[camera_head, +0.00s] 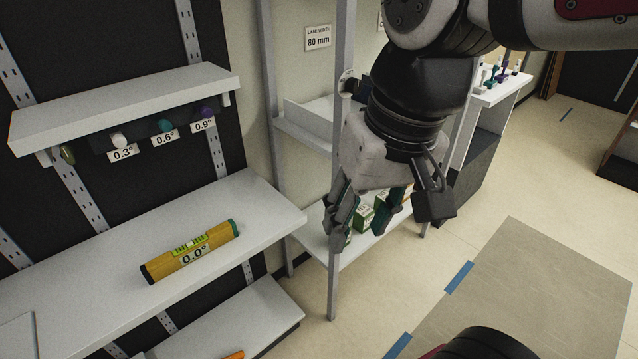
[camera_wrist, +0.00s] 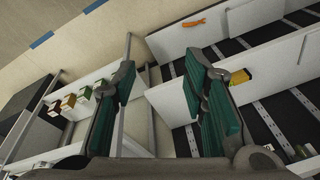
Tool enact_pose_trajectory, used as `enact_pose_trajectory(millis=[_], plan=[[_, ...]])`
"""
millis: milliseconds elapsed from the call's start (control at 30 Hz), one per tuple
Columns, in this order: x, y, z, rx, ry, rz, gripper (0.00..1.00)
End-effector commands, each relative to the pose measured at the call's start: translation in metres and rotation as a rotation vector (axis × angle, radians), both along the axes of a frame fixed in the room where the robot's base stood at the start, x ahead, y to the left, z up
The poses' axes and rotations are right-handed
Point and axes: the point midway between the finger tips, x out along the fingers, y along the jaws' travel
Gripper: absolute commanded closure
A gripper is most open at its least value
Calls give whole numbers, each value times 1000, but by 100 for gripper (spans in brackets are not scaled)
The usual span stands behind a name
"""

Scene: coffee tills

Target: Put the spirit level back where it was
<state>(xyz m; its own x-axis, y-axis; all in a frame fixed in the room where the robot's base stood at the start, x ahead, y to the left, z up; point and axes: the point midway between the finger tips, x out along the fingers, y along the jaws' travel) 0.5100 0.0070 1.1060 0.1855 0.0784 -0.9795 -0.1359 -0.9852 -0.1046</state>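My gripper (camera_head: 358,222) points down to the right of the shelf's end, well apart from the level. In the wrist view my gripper (camera_wrist: 160,88) has its green-padded fingers spread, with nothing between them.
An upper shelf (camera_head: 120,95) has knobs labelled 0.3°, 0.6° and 0.9° below it. A grey upright (camera_head: 340,120) and rack with small green boxes (camera_head: 362,217) stand behind my gripper. An orange item (camera_head: 236,355) lies on a lower shelf. Open floor is at right.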

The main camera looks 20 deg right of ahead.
Motion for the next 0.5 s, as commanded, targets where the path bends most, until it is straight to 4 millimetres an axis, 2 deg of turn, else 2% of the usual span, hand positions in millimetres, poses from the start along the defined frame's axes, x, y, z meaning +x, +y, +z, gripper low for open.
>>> enact_pose_trajectory(millis=[33,100,200,500], plan=[[-12,-3,-3,-22,-25,26,60],[-25,-6,-9,-54,-46,68,60],[-36,-9,-14,-87,-63,107,60],[-41,-10,-17,-104,-70,129,60]])
